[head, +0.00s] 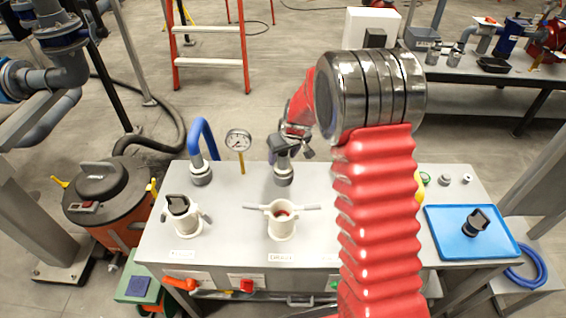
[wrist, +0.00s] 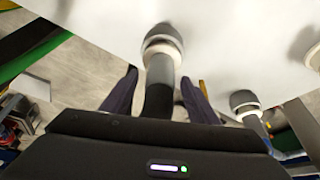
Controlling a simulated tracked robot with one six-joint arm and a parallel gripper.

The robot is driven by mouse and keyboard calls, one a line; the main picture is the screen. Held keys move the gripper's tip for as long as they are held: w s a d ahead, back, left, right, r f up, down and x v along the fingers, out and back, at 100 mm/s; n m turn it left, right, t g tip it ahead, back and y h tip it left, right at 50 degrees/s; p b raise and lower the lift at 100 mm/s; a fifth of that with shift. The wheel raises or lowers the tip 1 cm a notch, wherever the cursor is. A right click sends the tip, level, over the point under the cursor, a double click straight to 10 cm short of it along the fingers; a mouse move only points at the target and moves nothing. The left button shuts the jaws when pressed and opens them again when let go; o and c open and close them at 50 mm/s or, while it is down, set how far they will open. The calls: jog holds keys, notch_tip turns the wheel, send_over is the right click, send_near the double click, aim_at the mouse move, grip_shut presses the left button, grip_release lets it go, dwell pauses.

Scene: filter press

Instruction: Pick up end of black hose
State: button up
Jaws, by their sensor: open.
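A short dark hose-like piece (wrist: 158,88) rises from a grey-white collar (wrist: 162,42) on the bench top. In the head view its collar (head: 284,176) stands right of the gauge, and the piece itself is mostly hidden by my gripper (head: 292,148). In the wrist view my open gripper (wrist: 158,78) has one finger on each side of the dark piece. I cannot tell whether they touch it. A longer black hose (head: 175,122) lies on the floor behind the black-topped orange drum (head: 98,185).
On the bench (head: 235,235) are a blue hose (head: 204,135), a pressure gauge (head: 239,140), a black-capped fitting (head: 180,210) and a white, two-handled fitting (head: 283,222). A blue tray (head: 450,236) holds a black-capped fitting (head: 478,221). My red-sleeved arm hides the bench's right-middle part.

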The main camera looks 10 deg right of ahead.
jog(key=c, duration=1.4)
